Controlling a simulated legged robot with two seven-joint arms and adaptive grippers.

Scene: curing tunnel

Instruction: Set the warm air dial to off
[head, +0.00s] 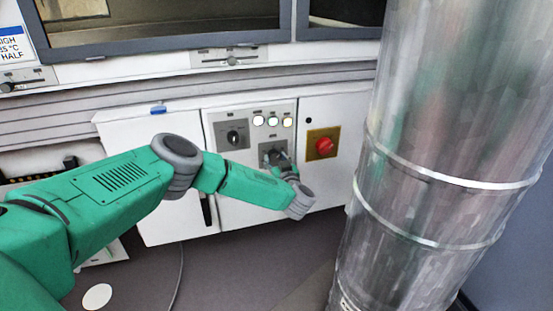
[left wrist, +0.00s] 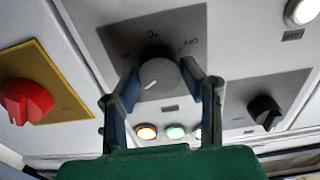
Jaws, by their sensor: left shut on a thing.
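A round grey dial (left wrist: 157,79) sits on a dark grey plate (left wrist: 120,38) with lettering that seems to read OFF and °C. Its white mark points to the lower left in the left wrist view, away from the OFF lettering. My left gripper (left wrist: 164,77) is shut on this dial, one finger on each side. In the head view the left gripper (head: 281,163) reaches the lower plate (head: 266,148) on the white cabinet and partly hides the dial. My right gripper is not in view.
A black knob (head: 233,137) sits on another plate to the upper left. Several round lamps (head: 273,121) are above the dial. A red knob (head: 325,146) on a yellow plate is to the right. A large metal duct (head: 430,150) stands at the right, close to the cabinet.

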